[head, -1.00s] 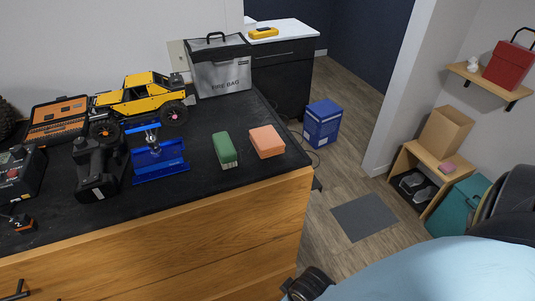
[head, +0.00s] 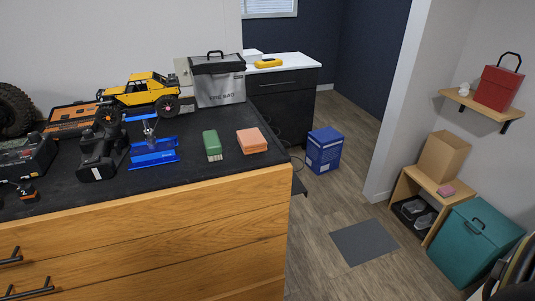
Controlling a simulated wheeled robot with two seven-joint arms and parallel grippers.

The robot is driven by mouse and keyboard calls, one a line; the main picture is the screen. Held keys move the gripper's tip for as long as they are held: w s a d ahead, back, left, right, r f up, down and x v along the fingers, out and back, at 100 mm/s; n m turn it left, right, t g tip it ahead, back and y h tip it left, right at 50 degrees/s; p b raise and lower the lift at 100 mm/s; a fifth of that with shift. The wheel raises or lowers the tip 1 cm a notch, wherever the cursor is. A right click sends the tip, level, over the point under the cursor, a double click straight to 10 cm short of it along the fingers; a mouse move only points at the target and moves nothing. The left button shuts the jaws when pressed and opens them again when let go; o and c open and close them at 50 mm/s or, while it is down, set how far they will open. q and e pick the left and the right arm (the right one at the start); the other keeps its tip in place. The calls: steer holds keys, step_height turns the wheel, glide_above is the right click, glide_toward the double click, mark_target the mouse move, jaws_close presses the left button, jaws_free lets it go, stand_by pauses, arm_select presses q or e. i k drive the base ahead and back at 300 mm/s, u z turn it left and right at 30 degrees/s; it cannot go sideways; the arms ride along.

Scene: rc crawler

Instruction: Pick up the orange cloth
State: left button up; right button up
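The orange cloth (head: 252,140) looks like a folded, block-shaped bundle. It lies on the black top of the wooden cabinet (head: 190,188), near the right end and set back from the front edge. A green block-shaped item (head: 212,144) with a pale lower end lies just to its left, with a small gap between them. Nothing covers the orange cloth. Neither of my grippers shows in the head view.
Left of the green item are a blue stand (head: 153,155), a yellow crawler (head: 139,93) and a dark transmitter (head: 100,152). A grey fire bag (head: 219,88) stands behind. On the floor are a blue box (head: 324,151), a grey mat (head: 364,242) and a teal bin (head: 474,240).

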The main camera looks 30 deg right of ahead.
mark_target(252, 142)
steer(key=z, duration=0.9)
steer(key=i, duration=0.65)
steer(key=z, duration=0.05)
